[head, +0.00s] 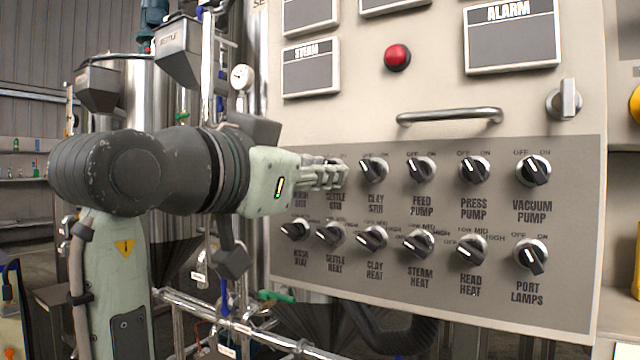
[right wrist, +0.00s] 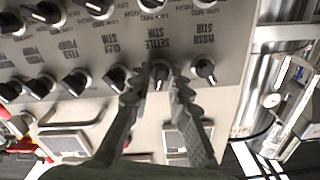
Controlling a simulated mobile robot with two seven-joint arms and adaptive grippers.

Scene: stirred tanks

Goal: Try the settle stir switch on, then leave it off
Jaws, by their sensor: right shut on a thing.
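The settle stir switch (right wrist: 160,73) is a round silver knob with a dark handle, on the grey lower part of the control panel. In the wrist view, which is upside down, it sits between the fingertips of my right gripper (right wrist: 162,84), which is shut on it. My left gripper is not in view.
The clay stir knob (head: 373,169) is close on the right, and the wash stir knob (right wrist: 204,70) close on the other side. A row of heat knobs (head: 331,234) sits just below. A metal handle bar (head: 450,116) and a red lamp (head: 397,57) are above.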

